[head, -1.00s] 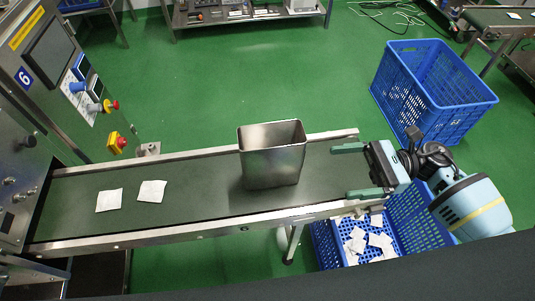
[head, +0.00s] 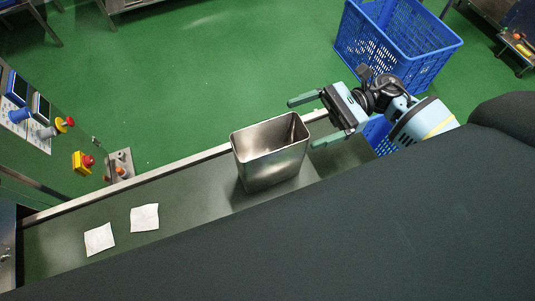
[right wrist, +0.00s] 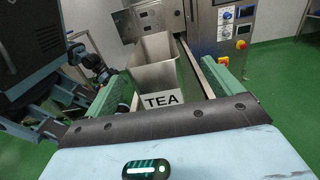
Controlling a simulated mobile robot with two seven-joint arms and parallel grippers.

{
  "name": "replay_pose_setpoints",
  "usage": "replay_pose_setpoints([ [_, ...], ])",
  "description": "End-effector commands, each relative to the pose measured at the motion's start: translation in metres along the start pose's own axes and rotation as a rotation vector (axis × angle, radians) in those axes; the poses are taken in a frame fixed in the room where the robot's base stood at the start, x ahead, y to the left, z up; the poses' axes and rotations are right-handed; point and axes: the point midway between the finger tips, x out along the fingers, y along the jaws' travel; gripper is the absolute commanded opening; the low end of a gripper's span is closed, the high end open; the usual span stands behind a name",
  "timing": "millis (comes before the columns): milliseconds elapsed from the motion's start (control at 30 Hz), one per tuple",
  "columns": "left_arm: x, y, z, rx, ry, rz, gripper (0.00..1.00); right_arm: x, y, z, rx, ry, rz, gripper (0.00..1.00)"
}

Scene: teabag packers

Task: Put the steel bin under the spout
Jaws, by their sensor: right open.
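The steel bin (head: 268,160) is an open-topped, tapered metal box standing upright on the conveyor belt. In the right wrist view the bin (right wrist: 158,75) faces me with a white "TEA" label. My right gripper (head: 316,121) is open at the bin's right end. Its two green fingers are spread, with the bin ahead between them in the right wrist view; I cannot tell whether they touch it. No spout can be made out for certain; a steel housing (right wrist: 140,22) shows behind the bin in the right wrist view. My left gripper is not in view.
The conveyor belt (head: 182,200) carries two white teabags (head: 144,217) left of the bin. A machine with buttons (head: 28,120) stands at the left. A blue crate (head: 400,45) is on the green floor beyond my right arm. My dark body hides the near side.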

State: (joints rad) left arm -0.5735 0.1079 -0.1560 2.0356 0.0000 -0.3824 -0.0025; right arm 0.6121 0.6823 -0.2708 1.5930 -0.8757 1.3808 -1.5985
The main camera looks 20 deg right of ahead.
Motion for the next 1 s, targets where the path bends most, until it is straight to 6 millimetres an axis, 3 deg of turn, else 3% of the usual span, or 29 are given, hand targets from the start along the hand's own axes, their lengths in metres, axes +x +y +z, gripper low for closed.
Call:
replay_pose_setpoints([
  [200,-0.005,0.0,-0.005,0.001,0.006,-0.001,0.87,0.021,0.001,0.003,-0.002,-0.002,0.001,0.91],
  [467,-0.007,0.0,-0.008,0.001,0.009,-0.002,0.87,0.028,0.002,0.003,-0.001,-0.002,0.002,0.91],
  [800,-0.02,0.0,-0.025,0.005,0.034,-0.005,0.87,0.071,0.008,0.006,-0.004,-0.002,0.001,0.91],
  [1000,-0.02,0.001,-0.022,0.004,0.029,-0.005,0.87,0.075,0.009,0.003,0.0,-0.001,0.001,0.91],
])
